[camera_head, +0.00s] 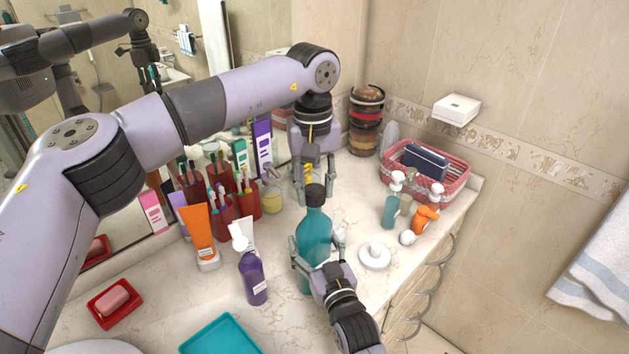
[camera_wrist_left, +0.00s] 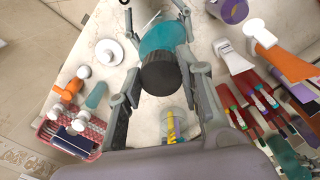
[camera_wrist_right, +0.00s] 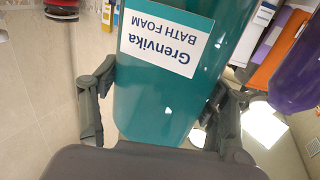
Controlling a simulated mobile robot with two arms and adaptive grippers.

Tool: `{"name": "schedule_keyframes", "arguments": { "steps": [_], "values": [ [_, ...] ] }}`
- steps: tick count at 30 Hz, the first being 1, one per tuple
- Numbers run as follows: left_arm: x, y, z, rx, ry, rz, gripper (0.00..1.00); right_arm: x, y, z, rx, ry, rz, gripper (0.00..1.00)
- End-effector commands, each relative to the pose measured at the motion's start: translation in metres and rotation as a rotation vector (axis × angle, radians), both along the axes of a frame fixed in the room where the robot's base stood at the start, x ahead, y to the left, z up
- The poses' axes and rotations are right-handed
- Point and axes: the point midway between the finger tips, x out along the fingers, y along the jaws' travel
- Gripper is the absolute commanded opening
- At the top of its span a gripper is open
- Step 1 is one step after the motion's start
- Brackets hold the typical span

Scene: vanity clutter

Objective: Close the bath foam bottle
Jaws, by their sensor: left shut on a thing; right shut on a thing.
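The bath foam bottle (camera_head: 313,232) is teal and stands upright near the front of the counter. Its label reads "Grenvika BATH FOAM", upside down in the right wrist view (camera_wrist_right: 165,45). A black cap (camera_head: 315,194) sits at the top of its neck; whether it is fully tight cannot be told. My left gripper (camera_head: 314,188) comes down from above and is shut on the cap, which shows between its fingers in the left wrist view (camera_wrist_left: 160,74). My right gripper (camera_head: 317,243) is shut around the bottle's body from the front.
A purple pump bottle (camera_head: 253,277) and an orange tube (camera_head: 202,232) stand left of the bottle. A white round dish (camera_head: 375,258) and small teal pump bottle (camera_head: 390,210) are to its right. Red cups with brushes (camera_head: 224,208) stand behind. A teal tray (camera_head: 222,340) lies in front.

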Motion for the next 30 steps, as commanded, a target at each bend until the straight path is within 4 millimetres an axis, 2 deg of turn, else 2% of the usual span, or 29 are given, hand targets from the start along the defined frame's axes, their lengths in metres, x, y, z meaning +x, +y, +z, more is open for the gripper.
{"name": "schedule_keyframes", "arguments": {
  "steps": [11,21,30],
  "values": [
    [0.0,0.0,0.0,0.0,0.0,0.0,0.25,0.0,0.0,0.0,-0.001,0.001,0.0,0.19],
    [0.0,0.0,-0.017,0.0,0.0,0.003,0.25,0.0,0.0,0.0,-0.001,0.001,0.0,0.19],
    [0.0,0.0,-0.017,0.0,-0.001,0.002,0.25,0.0,0.0,0.0,-0.001,0.001,0.0,0.19]
  ]
}}
